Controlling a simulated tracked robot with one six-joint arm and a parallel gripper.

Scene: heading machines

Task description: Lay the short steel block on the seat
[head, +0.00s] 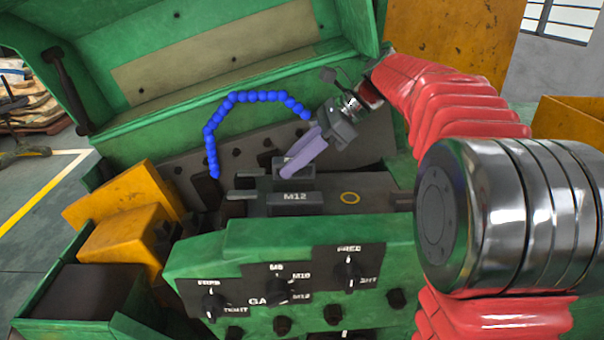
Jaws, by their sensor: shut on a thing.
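My gripper (287,174) reaches down from the upper right with two pale purple fingers. It is shut on a small dark grey block (279,164), which I take to be the short steel block; the fingers cover part of it.
A blue segmented hose (233,97) arches left of my gripper. A green control panel with knobs (279,284) stands in front. Yellow blocks (125,230) are at the left. The green raised cover (200,55) stands behind. My red-sleeved arm fills the right side.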

